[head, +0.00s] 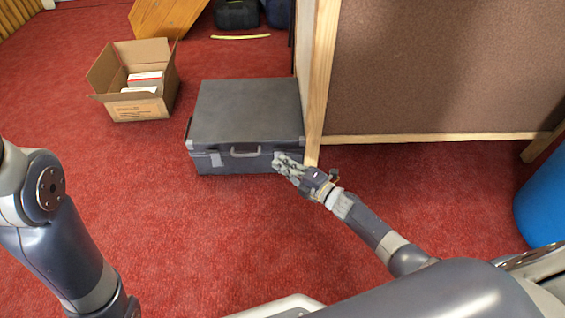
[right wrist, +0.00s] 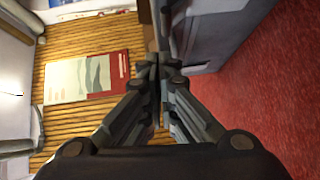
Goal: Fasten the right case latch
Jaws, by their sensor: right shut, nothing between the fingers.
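A dark grey case (head: 245,112) with its lid down stands on the red carpet in the head view. In the right wrist view the fingertips (right wrist: 157,65) meet beside a grey surface. My left gripper is out of view.
A brown partition board (head: 440,65) with a wooden frame stands close at the case's right. An open cardboard box (head: 137,104) holding white packs is at the left. A blue rounded thing (head: 545,200) is at the right edge. Carpet in front of the case is clear.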

